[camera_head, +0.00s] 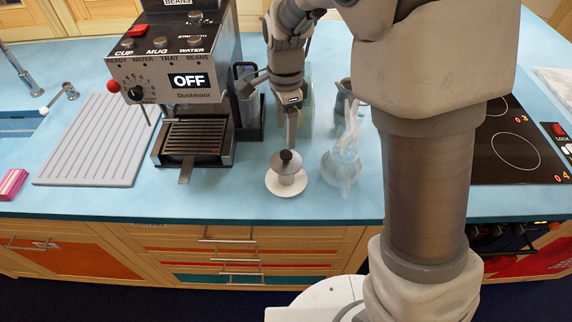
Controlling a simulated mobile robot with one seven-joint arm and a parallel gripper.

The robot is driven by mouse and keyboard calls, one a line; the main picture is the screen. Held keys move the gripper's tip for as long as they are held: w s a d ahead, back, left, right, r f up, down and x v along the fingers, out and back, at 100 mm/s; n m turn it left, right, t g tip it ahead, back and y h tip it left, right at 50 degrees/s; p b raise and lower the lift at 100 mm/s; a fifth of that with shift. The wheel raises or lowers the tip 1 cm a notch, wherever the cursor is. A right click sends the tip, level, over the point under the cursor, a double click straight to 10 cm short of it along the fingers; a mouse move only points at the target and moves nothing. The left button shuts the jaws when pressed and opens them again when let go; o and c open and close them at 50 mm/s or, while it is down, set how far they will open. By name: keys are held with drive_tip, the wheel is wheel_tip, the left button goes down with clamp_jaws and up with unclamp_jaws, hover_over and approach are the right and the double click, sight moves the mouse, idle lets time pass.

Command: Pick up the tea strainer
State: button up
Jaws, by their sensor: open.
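A small dark round piece, which looks like the tea strainer (287,158), sits on top of a small white holder on a white saucer (272,187). They stand on the blue counter near its front edge. I cannot make out the strainer's mesh or handle. My gripper (291,144) points down directly behind and above the dark piece, seen nearly edge-on. It is open and holds nothing visible. Its tips are very close to the dark piece; I cannot tell whether they touch it.
A coffee machine (185,75) with a drip tray stands to the left, beside a grey drainboard (95,145). A hob (510,150) lies to the right. The counter (240,195) in front of the saucer is clear.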

sight(286, 153)
drive_tip(key=shift+s+f, duration=0.2)
drive_tip(key=shift+f, duration=1.35)
drive_tip(key=shift+s+f, duration=0.15)
drive_tip(key=shift+f, duration=1.35)
drive_tip(key=shift+c, duration=0.3)
clamp_jaws()
